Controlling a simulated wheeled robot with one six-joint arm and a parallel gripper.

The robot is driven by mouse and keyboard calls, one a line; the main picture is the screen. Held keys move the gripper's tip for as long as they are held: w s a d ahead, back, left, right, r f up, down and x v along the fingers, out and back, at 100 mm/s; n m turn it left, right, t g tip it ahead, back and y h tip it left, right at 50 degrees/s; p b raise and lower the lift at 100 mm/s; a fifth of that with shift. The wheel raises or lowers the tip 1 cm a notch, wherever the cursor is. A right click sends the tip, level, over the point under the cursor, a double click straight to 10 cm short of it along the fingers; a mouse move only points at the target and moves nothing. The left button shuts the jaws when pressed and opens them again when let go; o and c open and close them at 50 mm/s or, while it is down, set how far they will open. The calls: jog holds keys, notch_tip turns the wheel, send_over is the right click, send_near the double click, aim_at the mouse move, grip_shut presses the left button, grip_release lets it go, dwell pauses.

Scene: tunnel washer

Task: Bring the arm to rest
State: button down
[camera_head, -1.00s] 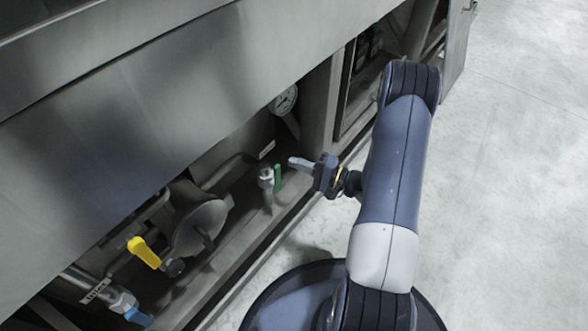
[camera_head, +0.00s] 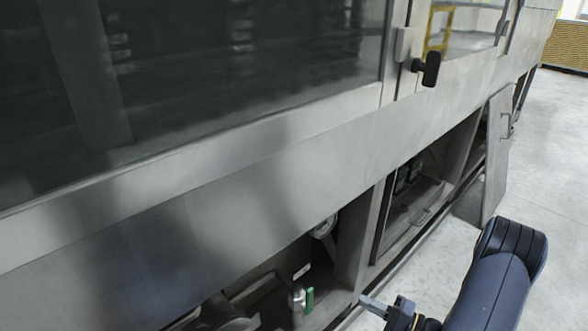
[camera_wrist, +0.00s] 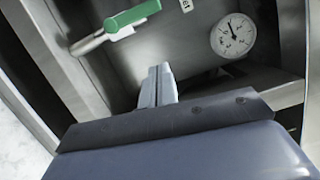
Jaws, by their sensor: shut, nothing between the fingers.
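My gripper (camera_head: 372,304) is at the bottom of the head view, beside the open lower bay of the steel washer (camera_head: 200,195). My arm comes in from the bottom right, bent at a dark joint. In the wrist view my gripper's fingers (camera_wrist: 158,84) are together with nothing between them. They point into the bay, apart from the green-handled valve (camera_wrist: 131,19) and the pressure gauge (camera_wrist: 233,35). In the head view the green valve handle (camera_head: 309,299) is to the left of the fingertips.
A loose or open steel panel (camera_head: 495,155) stands by the washer's base, beyond my arm. A black handle (camera_head: 427,69) sticks out from the washer's upper door. The pale floor (camera_head: 555,200) on the right is clear.

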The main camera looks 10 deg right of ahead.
jog(key=shift+w+a, duration=0.1)
jog(key=w+a+b, duration=0.1)
jog(key=w+a, duration=0.3)
jog(key=a, duration=0.6)
jog(key=shift+a, duration=0.4)
jog(key=shift+d, duration=0.1)
